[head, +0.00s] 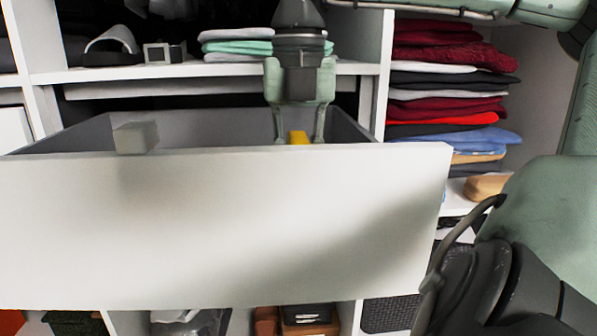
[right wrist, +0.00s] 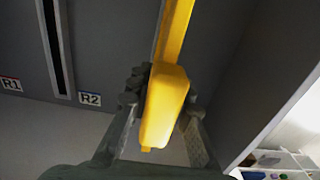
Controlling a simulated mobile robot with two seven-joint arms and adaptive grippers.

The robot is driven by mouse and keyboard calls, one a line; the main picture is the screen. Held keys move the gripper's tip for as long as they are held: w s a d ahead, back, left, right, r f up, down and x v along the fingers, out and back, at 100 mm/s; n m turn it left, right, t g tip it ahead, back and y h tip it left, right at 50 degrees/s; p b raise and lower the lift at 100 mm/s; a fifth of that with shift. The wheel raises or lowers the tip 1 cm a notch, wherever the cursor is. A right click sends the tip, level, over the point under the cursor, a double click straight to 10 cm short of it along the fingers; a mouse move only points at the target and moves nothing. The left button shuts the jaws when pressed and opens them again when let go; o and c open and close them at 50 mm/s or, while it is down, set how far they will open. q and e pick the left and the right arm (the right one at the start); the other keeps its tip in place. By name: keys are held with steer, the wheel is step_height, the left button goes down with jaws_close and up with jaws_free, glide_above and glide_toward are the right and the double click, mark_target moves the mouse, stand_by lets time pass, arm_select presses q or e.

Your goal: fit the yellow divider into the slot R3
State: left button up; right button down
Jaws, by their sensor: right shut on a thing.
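The yellow divider (right wrist: 165,105) is held between the fingers of my right gripper (right wrist: 160,115) in the right wrist view. Its long part runs up past the top edge of that view. In the head view my right gripper (head: 297,138) points down into the open drawer, and only a small yellow piece of the divider (head: 298,137) shows above the drawer front. A dark slot (right wrist: 57,45) lies left of the divider, near the R1 label (right wrist: 11,84) and R2 label (right wrist: 90,99). I see no R3 label. Whether the divider touches a slot cannot be told. My left gripper is not in view.
The white drawer front (head: 225,225) hides most of the drawer's inside. A grey block (head: 136,137) sits at the drawer front's top edge on the left. A shelf with folded clothes (head: 262,47) is behind the gripper, and stacked clothes (head: 450,90) stand to the right.

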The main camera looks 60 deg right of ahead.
mark_target(299, 136)
steer(key=shift+f+b, duration=0.7)
steer(key=shift+f, duration=0.2)
steer(key=c, duration=1.3)
jaws_free()
steer(key=shift+r, duration=0.1)
step_height(299, 136, up, 12)
steer(key=shift+f, duration=0.1)
